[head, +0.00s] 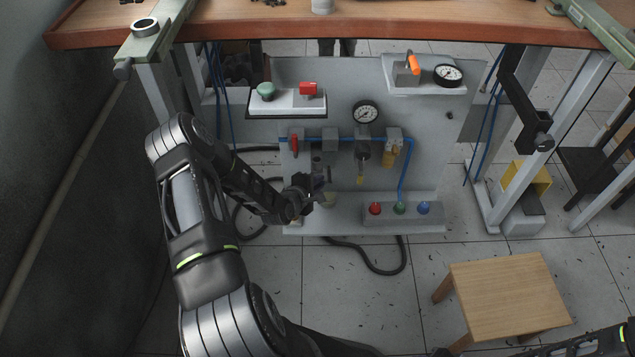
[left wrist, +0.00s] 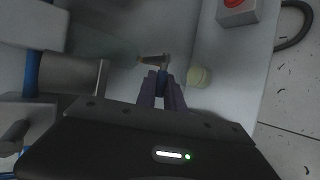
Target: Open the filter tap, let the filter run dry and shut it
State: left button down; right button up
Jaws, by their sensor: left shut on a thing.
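My left gripper (head: 309,190) reaches low in front of the grey panel. In the left wrist view, its fingers (left wrist: 162,88) are closed on a small blue piece, which I take to be the filter tap's handle (left wrist: 162,80). A small grey and brown fitting (left wrist: 153,60) shows just beyond the fingertips. In the head view my gripper hides the tap. A pale yellowish cup (left wrist: 198,76) stands beside the fingers; it also shows in the head view (head: 329,199). Whether any liquid flows cannot be seen. My right gripper is outside the views.
A red lever (head: 293,144), a gauge (head: 366,112) and a yellow unit (head: 393,152) sit along the blue air line. A button box (head: 430,216) stands on the panel's ledge, right of the cup. A wooden stool (head: 508,296) stands at lower right. The workbench (head: 400,30) overhangs the panel.

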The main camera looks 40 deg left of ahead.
pick_arm(q)
jog(key=c, duration=1.5)
grip_release()
jog(key=shift+o, duration=0.2)
jog(key=a+p+v, duration=0.1)
jog(key=v, duration=0.6)
jog(key=shift+s+d+r+p, duration=0.15)
jog(key=shift+s+d+p, duration=0.2)
jog(key=shift+d, duration=0.2)
